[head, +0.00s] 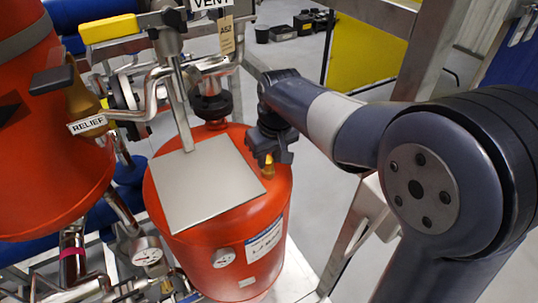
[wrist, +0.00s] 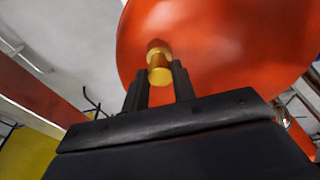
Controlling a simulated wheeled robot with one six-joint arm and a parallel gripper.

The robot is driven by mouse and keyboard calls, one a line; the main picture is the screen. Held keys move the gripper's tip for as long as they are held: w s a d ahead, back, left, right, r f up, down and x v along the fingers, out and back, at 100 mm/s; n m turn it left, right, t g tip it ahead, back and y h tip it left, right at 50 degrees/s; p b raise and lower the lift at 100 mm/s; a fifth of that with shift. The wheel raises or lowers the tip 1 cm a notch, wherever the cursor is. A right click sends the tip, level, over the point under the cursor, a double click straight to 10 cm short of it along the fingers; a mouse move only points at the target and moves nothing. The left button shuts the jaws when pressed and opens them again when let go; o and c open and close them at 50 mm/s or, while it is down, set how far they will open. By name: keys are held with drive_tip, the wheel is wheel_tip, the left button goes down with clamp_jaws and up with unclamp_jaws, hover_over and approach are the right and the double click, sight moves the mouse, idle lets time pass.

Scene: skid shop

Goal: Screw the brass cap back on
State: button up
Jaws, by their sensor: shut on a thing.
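The brass cap (wrist: 160,75) is a small gold cylinder between the two dark fingers of my gripper (wrist: 158,86) in the wrist view. My gripper is shut on it. A darker brass part (wrist: 157,46) shows just beyond the cap against the red vessel (wrist: 220,40). In the head view, my gripper (head: 269,155) points down at the right side of the top of the red vessel (head: 240,195). A bit of brass (head: 268,169) shows under the fingers. I cannot tell whether the cap is threaded on or only touching.
A square grey plate (head: 207,183) on a rod stands left of my gripper. A black valve fitting (head: 211,102) sits behind it. Another red vessel (head: 45,150), a RELIEF tag (head: 87,125) and a yellow-handled lever (head: 110,28) are left. A metal frame (head: 370,40) stands behind my arm.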

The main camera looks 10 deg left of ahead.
drive_tip(key=shift+f, duration=0.2)
drive_tip(key=shift+f+b, duration=0.35)
drive_tip(key=shift+f, duration=0.15)
idle(0.7)
